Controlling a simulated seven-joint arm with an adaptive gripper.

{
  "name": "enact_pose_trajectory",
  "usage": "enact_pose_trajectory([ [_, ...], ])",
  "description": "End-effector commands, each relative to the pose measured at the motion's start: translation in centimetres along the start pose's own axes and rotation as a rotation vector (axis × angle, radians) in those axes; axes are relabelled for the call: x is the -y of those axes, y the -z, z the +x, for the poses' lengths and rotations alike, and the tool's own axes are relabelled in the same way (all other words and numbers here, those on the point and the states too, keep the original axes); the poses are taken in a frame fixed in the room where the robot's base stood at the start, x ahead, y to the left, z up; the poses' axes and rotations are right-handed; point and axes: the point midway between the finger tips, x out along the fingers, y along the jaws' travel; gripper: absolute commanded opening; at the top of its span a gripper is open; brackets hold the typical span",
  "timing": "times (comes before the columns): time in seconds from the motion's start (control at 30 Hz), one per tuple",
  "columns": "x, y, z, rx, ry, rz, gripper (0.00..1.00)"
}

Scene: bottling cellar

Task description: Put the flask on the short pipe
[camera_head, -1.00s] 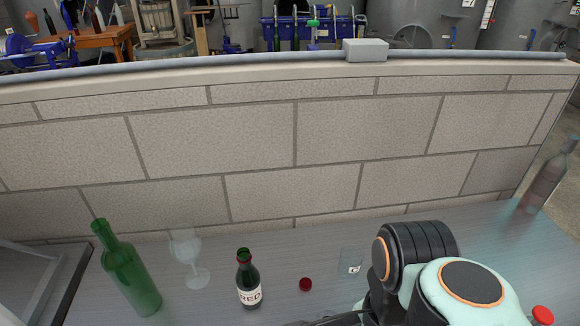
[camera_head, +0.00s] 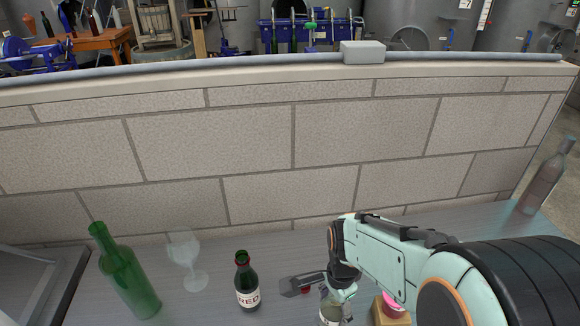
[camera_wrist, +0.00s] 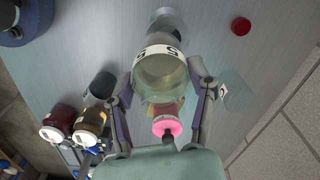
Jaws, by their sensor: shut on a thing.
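A clear glass flask (camera_wrist: 160,72) with a white label band marked S is between my fingers in the wrist view. My gripper (camera_wrist: 166,82) is shut on it. In the head view the flask (camera_head: 330,310) shows low, under my gripper (camera_head: 318,290), partly cut by the bottom edge. A round clear glass shape (camera_wrist: 167,18) lies beyond it at the top of the wrist view. I cannot make out for sure which thing is the short pipe. A pink disc (camera_wrist: 167,126) shows between my fingers, and on a wooden block in the head view (camera_head: 393,306).
A small clear glass piece (camera_wrist: 236,90) is beside a finger. A red cap (camera_wrist: 241,26) lies on the counter. A green bottle (camera_head: 125,270), wine glass (camera_head: 185,257) and labelled bottle (camera_head: 247,282) stand left in the head view.

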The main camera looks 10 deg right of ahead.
Motion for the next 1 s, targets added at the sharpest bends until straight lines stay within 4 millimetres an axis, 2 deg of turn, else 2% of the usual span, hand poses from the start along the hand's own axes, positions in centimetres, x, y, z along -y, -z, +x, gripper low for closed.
enact_pose_trajectory([
  [0.2,1.1,0.6,1.8,0.001,-0.003,0.000,0.15],
  [0.4,1.0,0.6,4.4,0.000,-0.001,0.000,0.15],
  [0.8,1.0,0.6,4.9,0.000,-0.001,0.000,0.15],
  [0.83,1.1,0.6,4.8,-0.001,0.000,0.000,0.65],
  [0.9,1.1,0.6,4.8,-0.001,0.000,0.000,0.82],
  [1.0,1.0,0.6,4.8,-0.001,0.000,0.000,0.82],
])
